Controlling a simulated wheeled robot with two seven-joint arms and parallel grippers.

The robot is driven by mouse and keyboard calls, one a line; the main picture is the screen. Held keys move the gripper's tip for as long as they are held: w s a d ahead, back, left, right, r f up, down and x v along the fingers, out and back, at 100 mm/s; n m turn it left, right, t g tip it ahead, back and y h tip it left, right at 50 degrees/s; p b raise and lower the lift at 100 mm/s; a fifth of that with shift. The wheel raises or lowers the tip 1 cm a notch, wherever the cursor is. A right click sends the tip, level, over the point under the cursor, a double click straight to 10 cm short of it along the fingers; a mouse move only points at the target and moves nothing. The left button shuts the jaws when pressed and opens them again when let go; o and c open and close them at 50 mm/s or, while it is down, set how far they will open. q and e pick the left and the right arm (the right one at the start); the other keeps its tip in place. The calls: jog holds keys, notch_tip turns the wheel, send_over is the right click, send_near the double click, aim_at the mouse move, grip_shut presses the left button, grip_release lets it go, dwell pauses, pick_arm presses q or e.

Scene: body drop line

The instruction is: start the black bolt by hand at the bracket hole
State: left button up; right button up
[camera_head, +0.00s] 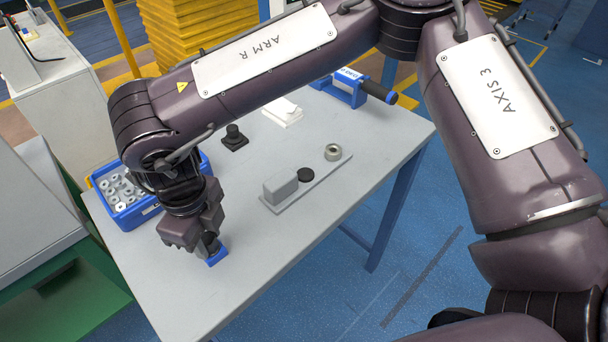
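A grey bracket plate (326,174) lies on the table, with a raised grey block (281,187) at its near left end. A round black piece (305,174) sits beside the block, and a grey ring (333,152) stands at the far end. I cannot tell whether the black piece is the bolt. A black knob-like piece on a square base (234,138) stands farther back. My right gripper (215,253) points down near the table's left front edge, left of the plate and apart from it. Its blue tip shows, but its finger gap is hidden. My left gripper is out of view.
A blue bin (139,215) of metal rings is behind my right gripper. A folded white cloth (283,112) and a blue tool with a black handle (345,93) lie at the back. The table's (270,255) front is clear. My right arm spans above the table.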

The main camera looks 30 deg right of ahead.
aim_at(206, 238)
jog(key=shift+c, duration=1.2)
jog(key=o, duration=0.5)
grip_shut()
jog(key=shift+r+p, duration=2.7)
jog(key=shift+r, duration=0.85)
